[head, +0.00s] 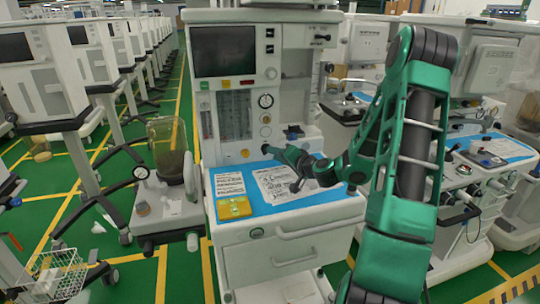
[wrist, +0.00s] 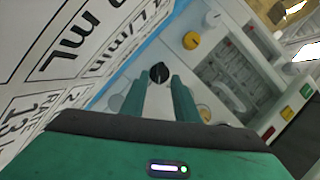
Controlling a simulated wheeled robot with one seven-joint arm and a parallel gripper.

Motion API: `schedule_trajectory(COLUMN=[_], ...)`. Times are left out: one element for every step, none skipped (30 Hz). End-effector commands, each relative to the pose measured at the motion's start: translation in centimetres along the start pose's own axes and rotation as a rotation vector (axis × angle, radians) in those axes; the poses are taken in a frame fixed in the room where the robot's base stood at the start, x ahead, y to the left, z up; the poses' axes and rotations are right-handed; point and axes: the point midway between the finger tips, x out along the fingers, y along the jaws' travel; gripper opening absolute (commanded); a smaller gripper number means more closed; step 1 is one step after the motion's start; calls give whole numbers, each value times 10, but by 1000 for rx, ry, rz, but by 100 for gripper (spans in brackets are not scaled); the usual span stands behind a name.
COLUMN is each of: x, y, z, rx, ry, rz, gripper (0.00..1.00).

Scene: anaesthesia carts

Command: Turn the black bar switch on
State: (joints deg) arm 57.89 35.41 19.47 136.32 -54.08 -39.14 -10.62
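The black bar switch (wrist: 159,72) shows in the wrist view as a round black knob with a raised bar, on a pale panel. My gripper (wrist: 156,88) is open, its two green fingers apart, with the switch showing between and just beyond the fingertips. I cannot tell whether either finger touches it. In the head view my gripper (head: 275,150) reaches left over the blue-topped cart, close to the machine's front panel. The switch cannot be made out clearly there.
A yellow knob (wrist: 191,40) and flow tubes (wrist: 232,72) are near the switch. The blue worktop (head: 300,196) holds printed sheets (head: 274,184) and a yellow pad (head: 234,207) below my arm. A glass canister (head: 169,146) stands left. Other carts crowd the right.

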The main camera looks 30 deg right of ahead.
Motion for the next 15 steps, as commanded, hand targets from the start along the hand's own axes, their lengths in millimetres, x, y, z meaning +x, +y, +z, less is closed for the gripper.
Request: schedule_trajectory(x=[8,12,17,20,23,26,28,29,31,32,33,33,33,34,33], y=[-1,-1,0,0,0,0,0,0,0,0,0,0,0,0,0], z=[1,1,1,0,0,0,0,0,1,0,0,0,0,0,0], rx=[-1,-1,0,-1,-2,0,0,0,-1,-1,-1,-1,0,0,0], ry=[-1,-1,-1,0,0,0,0,0,0,0,0,0,0,0,0], rz=[-2,-2,-1,-1,0,-1,-1,0,0,0,0,1,1,1,1], gripper=[28,28,28,28,28,28,28,28,28,28,28,28,28,28,28])
